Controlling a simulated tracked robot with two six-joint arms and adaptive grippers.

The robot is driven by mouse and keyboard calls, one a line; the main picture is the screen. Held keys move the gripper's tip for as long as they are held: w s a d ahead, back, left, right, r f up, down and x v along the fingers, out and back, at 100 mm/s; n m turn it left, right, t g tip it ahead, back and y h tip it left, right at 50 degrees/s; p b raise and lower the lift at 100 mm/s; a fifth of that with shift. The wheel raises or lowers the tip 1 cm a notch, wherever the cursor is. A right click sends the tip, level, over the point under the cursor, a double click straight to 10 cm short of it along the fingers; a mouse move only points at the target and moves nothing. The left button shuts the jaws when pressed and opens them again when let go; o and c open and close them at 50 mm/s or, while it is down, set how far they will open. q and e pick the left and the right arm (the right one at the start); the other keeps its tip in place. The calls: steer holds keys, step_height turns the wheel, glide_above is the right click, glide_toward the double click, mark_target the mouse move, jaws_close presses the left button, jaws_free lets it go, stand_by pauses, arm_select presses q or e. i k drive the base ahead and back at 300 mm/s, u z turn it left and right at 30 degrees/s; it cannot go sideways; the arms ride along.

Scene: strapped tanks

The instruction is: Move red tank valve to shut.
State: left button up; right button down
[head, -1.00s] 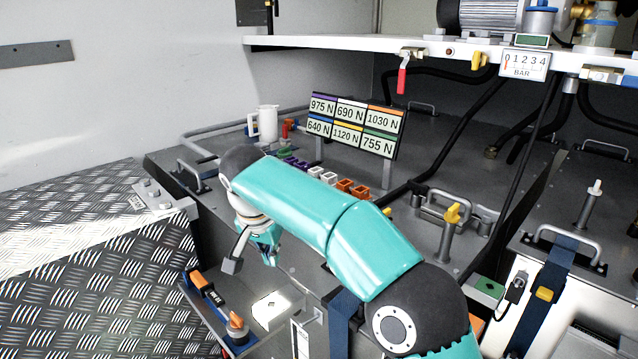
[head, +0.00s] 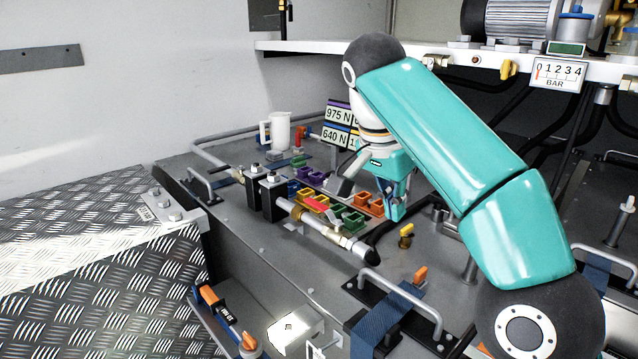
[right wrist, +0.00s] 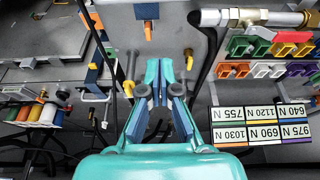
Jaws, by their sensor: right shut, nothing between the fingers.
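A red lever (head: 318,206) lies along a metal pipe (head: 322,232) with brass fittings on the grey deck. I cannot tell which of these is the red tank valve. My right gripper (head: 398,208) is shut and empty above the deck, right of the pipe and apart from it. In the right wrist view its fingers (right wrist: 163,92) are closed together, with an orange valve handle (right wrist: 148,32) and a yellow one (right wrist: 190,60) beyond. My left gripper is out of view.
Coloured blocks (head: 348,220) stand beside the pipe. Force label plates (head: 338,113) are partly behind my arm. A strapped tank handle (head: 400,295) and an orange valve (head: 420,275) are in front. A white jug (head: 277,130) stands at the back.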

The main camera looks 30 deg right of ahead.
mark_target(310, 201)
steer(key=i, duration=0.85)
steer(key=z, duration=0.1)
